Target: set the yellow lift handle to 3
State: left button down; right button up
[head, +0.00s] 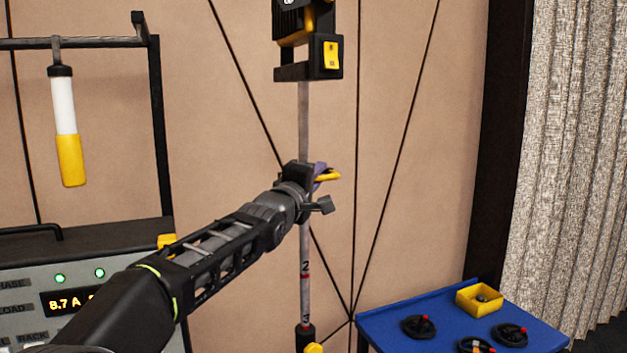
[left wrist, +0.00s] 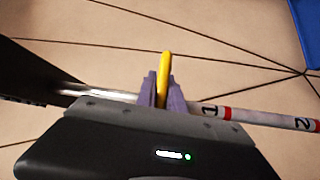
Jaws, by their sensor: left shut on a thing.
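The yellow lift handle (head: 330,176) sits on a vertical pole (head: 303,120) in the head view. My left gripper (head: 321,172) is shut on it, and its arm hides part of the pole. In the left wrist view the yellow handle (left wrist: 166,68) stands between the purple fingers of my left gripper (left wrist: 162,90). There the marks 1 (left wrist: 210,110) and 2 (left wrist: 303,124) show on the pole beside the fingers, with 1 nearer. In the head view the marks 2 (head: 305,266) and 3 (head: 305,318) show below the gripper. My right gripper is not in view.
A black and yellow unit (head: 309,57) is at the pole's top. A blue table (head: 400,318) with several black wheels and a yellow box (head: 479,300) is at lower right. A control panel (head: 30,312) and a hanging white and yellow cylinder (head: 68,125) are at left. A curtain (head: 565,160) hangs at right.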

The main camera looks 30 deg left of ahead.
pick_arm(q)
jog(key=shift+s+r, duration=0.1)
jog(key=shift+r, duration=0.35)
jog(key=c, duration=1.5)
grip_release()
jog(key=shift+f, duration=0.1)
jog(key=shift+o, duration=0.2)
jog(key=shift+f, duration=0.15)
jog(key=r+b+v, duration=0.1)
jog(key=b+v, duration=0.1)
jog(key=v, duration=0.5)
jog(key=shift+s+f+b, duration=0.35)
jog(key=shift+f+b, duration=0.05)
jog(key=shift+f, duration=0.1)
